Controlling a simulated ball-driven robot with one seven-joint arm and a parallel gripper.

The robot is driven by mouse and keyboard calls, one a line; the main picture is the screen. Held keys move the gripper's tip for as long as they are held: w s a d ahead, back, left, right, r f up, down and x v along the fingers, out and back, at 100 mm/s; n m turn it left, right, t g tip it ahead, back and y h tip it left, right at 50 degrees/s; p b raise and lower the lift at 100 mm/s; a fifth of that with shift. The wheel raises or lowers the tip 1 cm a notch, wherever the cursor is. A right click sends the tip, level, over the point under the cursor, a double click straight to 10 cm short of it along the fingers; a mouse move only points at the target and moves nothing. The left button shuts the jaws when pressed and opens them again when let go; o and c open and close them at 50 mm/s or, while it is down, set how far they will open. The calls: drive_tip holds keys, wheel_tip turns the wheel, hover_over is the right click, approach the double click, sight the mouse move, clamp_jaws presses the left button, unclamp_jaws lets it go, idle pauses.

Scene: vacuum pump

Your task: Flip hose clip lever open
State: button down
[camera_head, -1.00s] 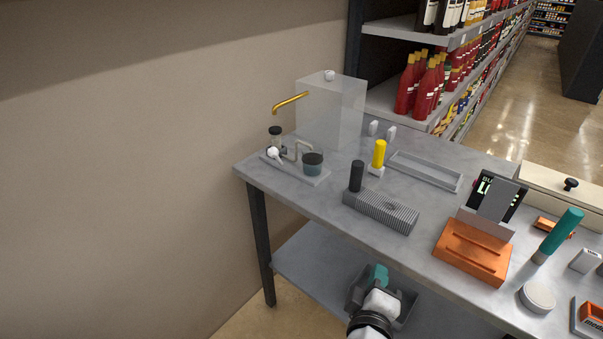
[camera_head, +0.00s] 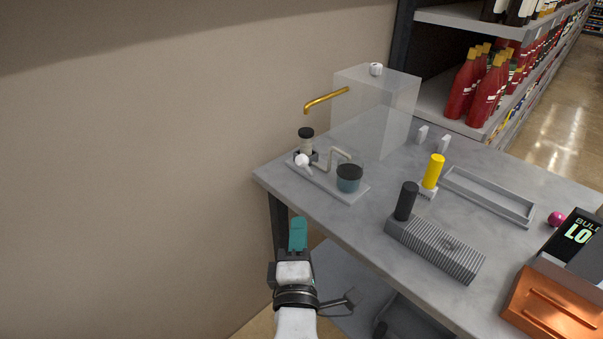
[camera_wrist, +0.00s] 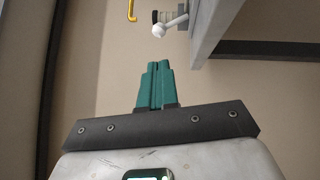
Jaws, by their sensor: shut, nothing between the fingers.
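The pump assembly sits on a grey base plate (camera_head: 325,183) at the table's far left corner. It has a small black-capped cylinder (camera_head: 306,142), a bent pale pipe (camera_head: 340,156) and a dark teal cup (camera_head: 349,178). A white ball-ended lever (camera_head: 303,160) sticks out beside the cylinder; it also shows in the wrist view (camera_wrist: 160,30). I cannot make out the hose clip clearly. My gripper (camera_head: 298,222) has teal fingers, is shut and empty, and is beside the table's left edge, apart from the lever. In the wrist view my gripper (camera_wrist: 157,66) points up, below the lever.
A translucent box (camera_head: 375,115) stands behind the assembly, with a yellow spout (camera_head: 326,99) reaching left over it. A ribbed grey block (camera_head: 436,248) with a black cylinder (camera_head: 406,201) and a yellow cylinder (camera_head: 433,171) stand to the right. The wall is left; the table edge (camera_head: 330,222) lies close.

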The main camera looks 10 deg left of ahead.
sight(302, 165)
drive_tip(key=w, duration=0.4)
drive_tip(key=w+a+r, duration=0.1)
drive_tip(key=w, duration=0.8)
drive_tip(key=shift+w+a+r, duration=0.25)
drive_tip(key=shift+w+r, duration=0.1)
drive_tip(key=shift+w, duration=0.05)
drive_tip(key=shift+r+p, duration=0.2)
drive_tip(key=shift+p, duration=0.1)
